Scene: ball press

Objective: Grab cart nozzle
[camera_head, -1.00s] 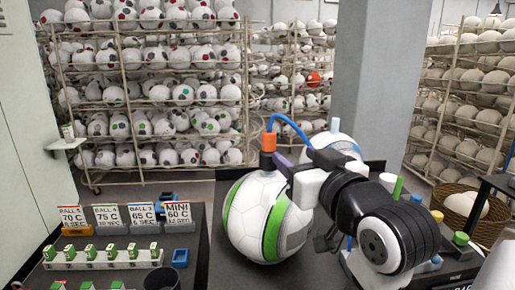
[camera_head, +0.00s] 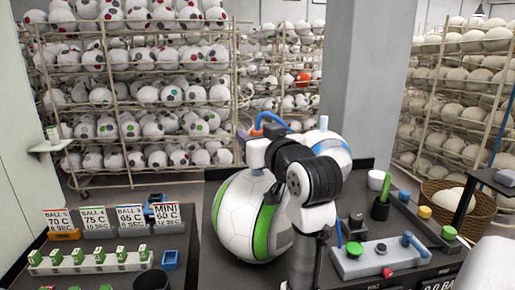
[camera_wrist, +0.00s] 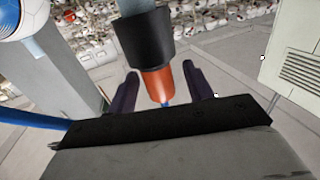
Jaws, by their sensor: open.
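The nozzle shows in the wrist view as an orange piece (camera_wrist: 158,84) below a black collar and a grey tube, with a bit of blue at its lower end. My gripper (camera_wrist: 160,70) is open, with one dark finger on each side of the orange piece and visible gaps between. Whether the fingers are level with it in depth I cannot tell. In the head view a blue hose (camera_head: 271,117) arches up behind my wrist; my arm hides most of the nozzle and my fingers there.
A large white and green ball (camera_head: 238,217) stands just left of my arm, and a white and blue ball (camera_head: 338,148) behind it. A pillar (camera_head: 367,75) and ball racks stand behind.

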